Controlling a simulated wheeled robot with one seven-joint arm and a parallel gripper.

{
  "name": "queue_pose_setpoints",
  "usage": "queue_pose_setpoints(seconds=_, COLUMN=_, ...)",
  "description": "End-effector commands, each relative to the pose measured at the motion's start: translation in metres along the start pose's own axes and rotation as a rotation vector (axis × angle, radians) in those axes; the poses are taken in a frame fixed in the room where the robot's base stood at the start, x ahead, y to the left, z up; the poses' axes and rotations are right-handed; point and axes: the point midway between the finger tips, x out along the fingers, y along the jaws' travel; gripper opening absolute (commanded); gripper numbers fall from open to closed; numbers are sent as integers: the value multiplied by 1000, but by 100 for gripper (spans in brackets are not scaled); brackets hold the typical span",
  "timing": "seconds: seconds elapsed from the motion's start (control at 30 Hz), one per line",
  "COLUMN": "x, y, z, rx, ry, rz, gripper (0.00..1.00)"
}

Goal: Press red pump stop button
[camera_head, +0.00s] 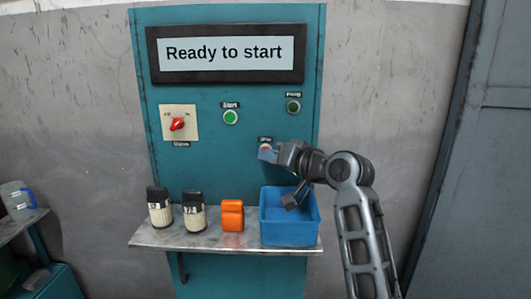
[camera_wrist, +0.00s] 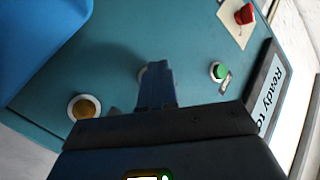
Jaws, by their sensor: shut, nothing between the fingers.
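The red stop button (camera_head: 265,147) sits on the teal panel (camera_head: 220,165), below and right of the green start button (camera_head: 231,117). In the wrist view the shut fingers (camera_wrist: 158,75) point at the panel and cover most of the spot where the stop button is. Whether they touch it cannot be told. The display (camera_head: 225,53) reads "Ready to start".
A red rotary switch (camera_head: 178,124) is at left and a pump lamp or button (camera_head: 293,106) at upper right. The shelf (camera_head: 165,238) below holds two dark-capped containers (camera_head: 160,208) (camera_head: 194,212), an orange object (camera_head: 232,215) and a blue bin (camera_head: 287,228) under my gripper.

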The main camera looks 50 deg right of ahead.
Motion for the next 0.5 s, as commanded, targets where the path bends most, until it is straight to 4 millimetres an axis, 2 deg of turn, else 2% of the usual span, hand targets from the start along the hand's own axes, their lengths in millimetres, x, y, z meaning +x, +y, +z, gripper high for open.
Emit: queue_pose_setpoints(seconds=0.5, x=-4, y=-2, z=3, rx=0, ry=-1, rz=1, gripper=0)
